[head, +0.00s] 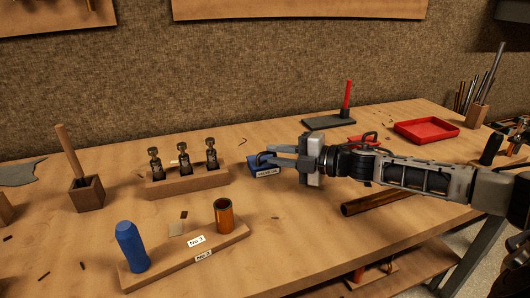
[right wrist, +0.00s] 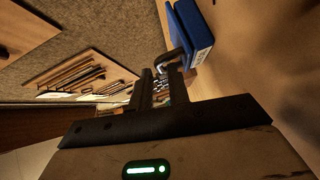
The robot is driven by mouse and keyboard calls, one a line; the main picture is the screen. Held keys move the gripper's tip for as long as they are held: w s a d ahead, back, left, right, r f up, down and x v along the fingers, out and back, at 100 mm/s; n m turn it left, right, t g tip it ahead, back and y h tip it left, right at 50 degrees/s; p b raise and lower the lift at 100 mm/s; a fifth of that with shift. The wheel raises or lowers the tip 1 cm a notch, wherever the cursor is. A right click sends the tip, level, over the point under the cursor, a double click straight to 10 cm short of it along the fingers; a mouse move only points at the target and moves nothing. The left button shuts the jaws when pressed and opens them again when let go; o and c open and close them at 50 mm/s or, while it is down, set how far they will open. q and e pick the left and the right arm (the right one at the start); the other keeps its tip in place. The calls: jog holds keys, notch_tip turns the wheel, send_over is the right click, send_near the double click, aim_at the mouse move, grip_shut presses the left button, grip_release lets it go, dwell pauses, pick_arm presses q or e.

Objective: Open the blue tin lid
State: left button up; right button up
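The blue tin (head: 264,170) is a small box with a pale label on its front, standing on the bench right of the wooden rack. In the right wrist view the blue tin (right wrist: 192,32) is at the top, just beyond the fingertips. A dark bent loop (right wrist: 173,54) shows beside it, near the fingertips. The lid looks closed, though the fingers partly cover the tin in the head view. My right gripper (head: 277,157) reaches in from the right, fingers apart, at the tin; contact is unclear. Its fingers (right wrist: 160,78) also show in the wrist view. My left gripper is out of view.
A rack with several dark-topped pieces (head: 187,180) stands close left of the tin. In front lies a wooden board holding a blue peg (head: 130,246) and a copper tube (head: 223,215). A red tray (head: 427,130) and a brass tube (head: 375,202) lie to the right.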

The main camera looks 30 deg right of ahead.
aim_at(268, 153)
jog(key=shift+p+x, duration=0.35)
jog(key=shift+x, duration=1.5)
grip_shut()
jog(key=shift+r, duration=0.1)
